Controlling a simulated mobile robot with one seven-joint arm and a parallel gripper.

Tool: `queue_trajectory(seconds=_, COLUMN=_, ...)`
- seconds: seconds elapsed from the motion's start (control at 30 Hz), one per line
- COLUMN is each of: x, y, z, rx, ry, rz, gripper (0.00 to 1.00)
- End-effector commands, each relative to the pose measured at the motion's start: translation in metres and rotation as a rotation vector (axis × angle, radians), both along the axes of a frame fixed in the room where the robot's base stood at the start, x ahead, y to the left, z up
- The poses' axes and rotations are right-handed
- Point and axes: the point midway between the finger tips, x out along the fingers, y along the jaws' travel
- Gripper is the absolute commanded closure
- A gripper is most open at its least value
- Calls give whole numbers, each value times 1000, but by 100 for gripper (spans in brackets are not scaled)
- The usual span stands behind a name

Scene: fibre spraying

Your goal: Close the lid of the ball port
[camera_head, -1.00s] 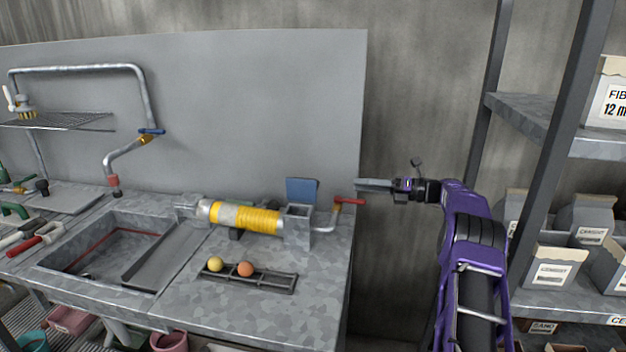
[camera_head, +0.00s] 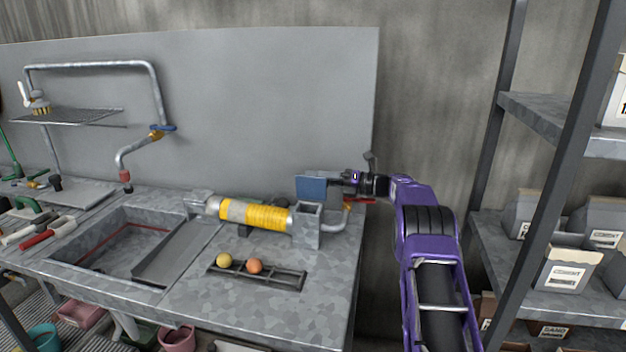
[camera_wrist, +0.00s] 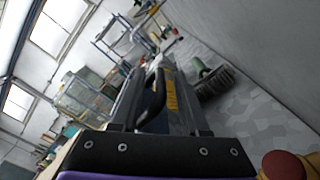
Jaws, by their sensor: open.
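The ball port (camera_head: 307,228) is a grey metal box at the right end of the yellow-wrapped cylinder (camera_head: 254,214). Its blue lid (camera_head: 311,188) stands raised, upright at the back of the box, so the port is open. My gripper (camera_head: 336,181) is open and reaches in from the right, with its fingertips at the lid's right edge. The lid partly hides the tips, and I cannot tell whether they touch it. In the wrist view the dark fingers (camera_wrist: 155,100) point forward; I cannot make out the lid there.
A rack (camera_head: 285,279) with a yellow ball (camera_head: 223,260) and an orange ball (camera_head: 254,266) lies in front of the port. A red valve handle (camera_head: 361,200) is under my gripper. A grey back panel (camera_head: 260,100) rises behind. Shelving (camera_head: 560,130) stands at right.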

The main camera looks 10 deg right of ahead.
Motion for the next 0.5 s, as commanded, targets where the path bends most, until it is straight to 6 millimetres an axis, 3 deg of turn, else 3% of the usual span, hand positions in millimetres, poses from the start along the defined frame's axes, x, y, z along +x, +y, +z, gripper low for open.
queue_trajectory(seconds=0.4, x=4, y=10, z=0, rx=0, ry=0, rz=0, gripper=55)
queue_trajectory(seconds=0.5, x=4, y=10, z=0, rx=0, ry=0, rz=0, gripper=70)
